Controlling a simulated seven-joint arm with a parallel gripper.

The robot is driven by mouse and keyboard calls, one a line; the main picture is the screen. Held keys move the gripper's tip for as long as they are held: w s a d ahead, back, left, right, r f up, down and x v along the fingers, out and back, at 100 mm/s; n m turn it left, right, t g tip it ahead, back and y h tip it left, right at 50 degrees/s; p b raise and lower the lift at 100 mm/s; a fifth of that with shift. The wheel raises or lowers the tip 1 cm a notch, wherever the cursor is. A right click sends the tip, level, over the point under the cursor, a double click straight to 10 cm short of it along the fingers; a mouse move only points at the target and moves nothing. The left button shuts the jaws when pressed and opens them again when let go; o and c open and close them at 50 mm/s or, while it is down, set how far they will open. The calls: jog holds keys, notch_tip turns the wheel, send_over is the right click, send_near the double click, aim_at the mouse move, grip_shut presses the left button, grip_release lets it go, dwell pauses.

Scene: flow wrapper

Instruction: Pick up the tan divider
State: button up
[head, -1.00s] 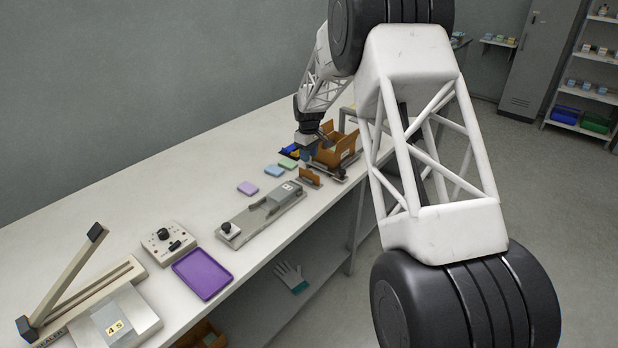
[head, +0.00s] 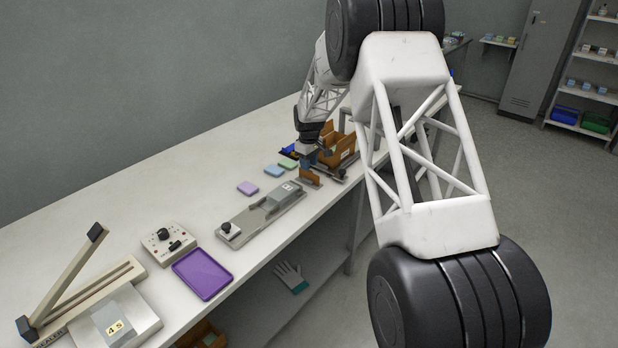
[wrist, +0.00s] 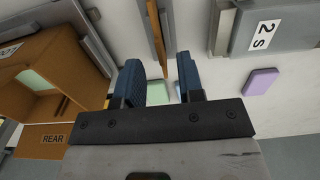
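The tan divider (head: 310,178) is a thin brown plate standing upright on the bench, at the far end of the grey fixture. In the wrist view the divider (wrist: 154,30) shows edge-on as a narrow strip running into the gap between the blue fingers. My gripper (head: 309,163) points down at the divider in the head view. In the wrist view my gripper (wrist: 162,82) is open, with one finger on each side of the divider's line. Finger contact cannot be made out.
A brown box (head: 340,150), labelled REAR in the wrist view, stands just beyond my gripper. A grey fixture (head: 245,220) lies on the nearer side. Green (head: 287,164), blue (head: 274,171) and purple (head: 247,188) pieces lie to the left. The bench behind them is clear.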

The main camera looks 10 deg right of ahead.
aim_at(309, 176)
jog(key=shift+f, duration=2.1)
jog(key=shift+c, duration=0.3)
grip_shut()
